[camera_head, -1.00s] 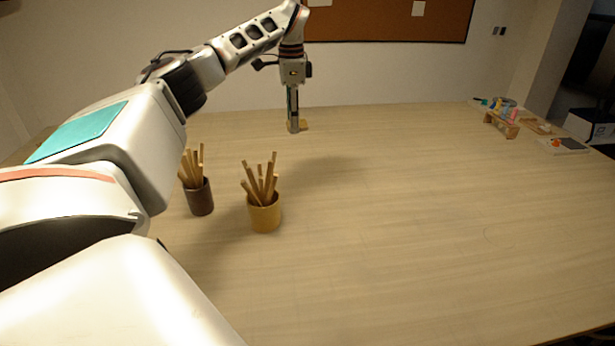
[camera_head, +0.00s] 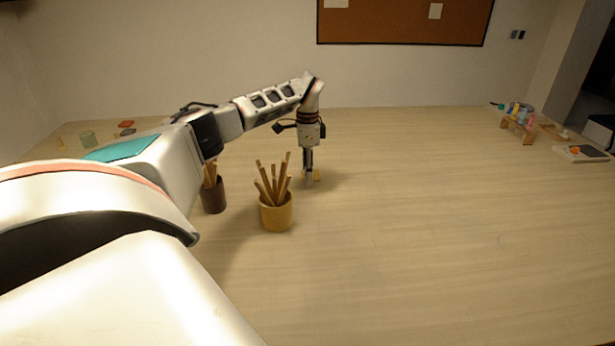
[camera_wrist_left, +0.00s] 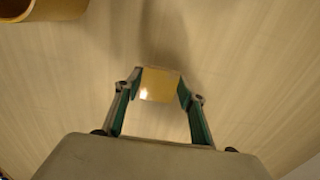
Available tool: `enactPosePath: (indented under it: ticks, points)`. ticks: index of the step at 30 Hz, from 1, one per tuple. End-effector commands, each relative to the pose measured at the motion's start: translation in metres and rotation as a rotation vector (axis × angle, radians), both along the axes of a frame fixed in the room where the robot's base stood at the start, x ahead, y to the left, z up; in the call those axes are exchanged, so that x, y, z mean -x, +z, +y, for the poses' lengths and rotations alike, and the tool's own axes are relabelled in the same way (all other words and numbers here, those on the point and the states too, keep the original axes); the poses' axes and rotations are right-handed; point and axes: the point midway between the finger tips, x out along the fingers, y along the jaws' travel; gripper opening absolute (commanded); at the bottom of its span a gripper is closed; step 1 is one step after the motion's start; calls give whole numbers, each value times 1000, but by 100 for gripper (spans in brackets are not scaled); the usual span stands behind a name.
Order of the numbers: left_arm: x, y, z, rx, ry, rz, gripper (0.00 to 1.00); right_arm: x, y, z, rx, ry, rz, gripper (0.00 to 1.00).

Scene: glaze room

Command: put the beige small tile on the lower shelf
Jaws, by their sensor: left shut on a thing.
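My left gripper (camera_head: 309,179) points down over the table, just right of and behind the yellow cup. It is shut on a small beige-yellow tile (camera_wrist_left: 159,84), which shows between the two fingertips in the left wrist view. In the head view only a bit of the tile (camera_head: 317,175) shows beside the fingers. I cannot tell whether the tile touches the table. The lower shelf cannot be made out in these frames. My right gripper is not in view.
A yellow cup (camera_head: 277,214) of wooden sticks stands close to the gripper, with a dark cup (camera_head: 214,197) left of it. A small wooden rack (camera_head: 518,128) with coloured items stands far right. Small items lie far left. The table's middle and right are clear.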

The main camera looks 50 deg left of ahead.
Motion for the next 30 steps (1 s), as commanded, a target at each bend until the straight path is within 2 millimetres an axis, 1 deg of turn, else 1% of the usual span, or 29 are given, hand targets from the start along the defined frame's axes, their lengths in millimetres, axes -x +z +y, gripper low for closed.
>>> enactPosePath:
  ticks: [1, 3, 5, 16, 17, 18, 19, 30]
  points:
    - [1, -9, -1, 1, -1, 3, 17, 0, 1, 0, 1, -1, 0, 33]
    - [0, -17, -1, 2, -1, 1, 17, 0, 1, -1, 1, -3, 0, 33]
    - [0, -21, 0, 2, 0, 1, 17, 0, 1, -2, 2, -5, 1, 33]
    - [0, -25, 0, 1, 0, 1, 17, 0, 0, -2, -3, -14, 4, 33]
    - [0, -25, 0, 1, 0, 0, 45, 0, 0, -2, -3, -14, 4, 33]
    - [0, -25, 0, 1, 0, -1, 55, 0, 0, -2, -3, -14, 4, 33]
    - [0, -25, 0, 0, 0, 0, 56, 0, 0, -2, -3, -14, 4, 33]
    - [0, -22, 0, 1, -1, -1, 56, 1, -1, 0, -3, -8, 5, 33]
